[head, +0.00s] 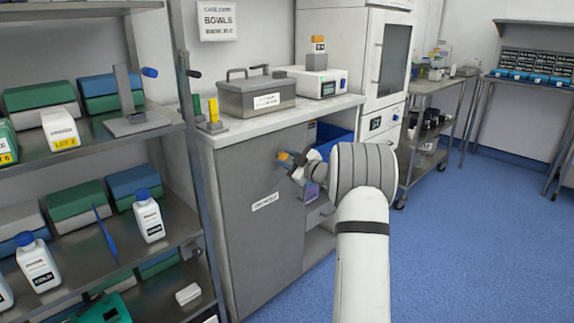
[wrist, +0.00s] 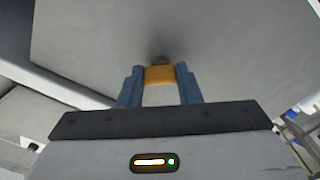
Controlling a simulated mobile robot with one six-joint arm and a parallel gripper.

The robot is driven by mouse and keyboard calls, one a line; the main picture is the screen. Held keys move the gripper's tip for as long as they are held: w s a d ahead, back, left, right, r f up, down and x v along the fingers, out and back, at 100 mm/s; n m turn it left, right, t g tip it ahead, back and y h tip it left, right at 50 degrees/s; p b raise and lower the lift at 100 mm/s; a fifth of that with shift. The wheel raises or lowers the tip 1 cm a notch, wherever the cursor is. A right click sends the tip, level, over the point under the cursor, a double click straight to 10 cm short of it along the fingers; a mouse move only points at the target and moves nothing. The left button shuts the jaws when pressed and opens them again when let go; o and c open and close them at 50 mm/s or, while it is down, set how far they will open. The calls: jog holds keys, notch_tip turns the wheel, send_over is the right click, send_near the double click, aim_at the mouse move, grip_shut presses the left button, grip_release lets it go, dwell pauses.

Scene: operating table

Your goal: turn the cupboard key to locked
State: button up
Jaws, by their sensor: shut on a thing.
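The grey cupboard (head: 255,235) stands under the white counter, with a white label on its door. My gripper (head: 287,159) is at the upper right part of the door. In the wrist view my gripper (wrist: 160,77) has its two blue fingers shut on the yellow-orange key (wrist: 159,75). The key (head: 285,156) also shows as a small orange piece in the head view. A dark round lock part shows just beyond the key, against the grey door (wrist: 215,45). The key's exact turn angle is hard to tell.
A grey lidded metal box (head: 255,93) and a white device (head: 313,82) stand on the counter (head: 225,135) above. Open shelving (head: 318,215) with a blue bin is right of the door. A loaded rack (head: 75,165) stands at left. Blue floor (head: 470,230) is clear at right.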

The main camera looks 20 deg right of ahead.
jog(key=n+b, duration=0.7)
jog(key=n, duration=0.3)
jog(key=shift+f, duration=0.1)
jog(key=shift+n+b, duration=0.35)
jog(key=shift+n, duration=0.05)
jog(key=o, duration=1)
